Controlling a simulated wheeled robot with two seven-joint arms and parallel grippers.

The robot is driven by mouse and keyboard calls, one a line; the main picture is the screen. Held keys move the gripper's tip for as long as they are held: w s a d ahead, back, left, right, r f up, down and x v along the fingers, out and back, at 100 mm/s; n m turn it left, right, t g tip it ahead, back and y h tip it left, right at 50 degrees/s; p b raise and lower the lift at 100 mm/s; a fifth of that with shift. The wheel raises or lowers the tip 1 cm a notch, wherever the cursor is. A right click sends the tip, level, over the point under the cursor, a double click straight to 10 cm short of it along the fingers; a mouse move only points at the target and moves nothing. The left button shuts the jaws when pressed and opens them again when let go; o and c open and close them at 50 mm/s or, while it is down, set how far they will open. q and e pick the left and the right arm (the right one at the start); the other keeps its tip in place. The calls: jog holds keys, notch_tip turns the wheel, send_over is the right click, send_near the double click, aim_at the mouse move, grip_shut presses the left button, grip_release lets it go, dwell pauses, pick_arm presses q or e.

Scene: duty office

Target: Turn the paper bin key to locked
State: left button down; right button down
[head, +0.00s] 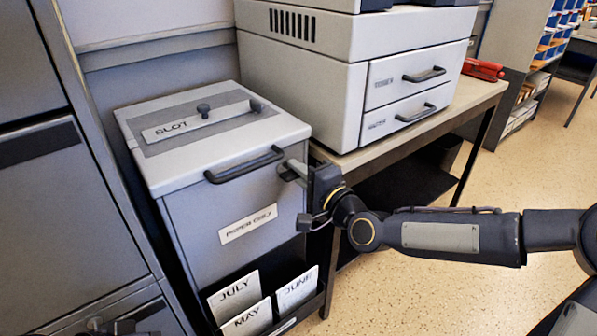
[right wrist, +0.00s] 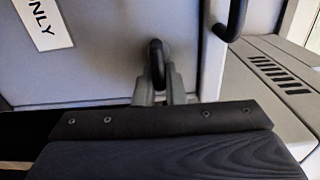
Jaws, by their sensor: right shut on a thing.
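The paper bin (head: 190,205) is a grey box with a pale lid, a "SLOT" label on top and a "PAPER ONLY" label on its front. My right gripper (head: 291,172) is at the upper right of the bin's front, just right of the dark lid handle (head: 245,165). In the right wrist view, the right gripper (right wrist: 160,88) is shut on the key (right wrist: 157,60), a dark loop standing out from the bin front. In the head view the fingers hide the key. The lock face and any markings cannot be made out. My left gripper is not in view.
A table (head: 465,100) with a large printer (head: 350,75) stands right of the bin. A grey drawer cabinet (head: 60,190) stands close on the left. Cards marked July, May and June (head: 297,289) sit in a rack low on the bin. The floor at right is clear.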

jog(key=shift+f, duration=0.1)
jog(key=c, duration=1.5)
grip_release()
jog(key=p+v, duration=0.2)
jog(key=v, duration=0.5)
jog(key=shift+s+d, duration=0.25)
jog(key=shift+s, duration=0.05)
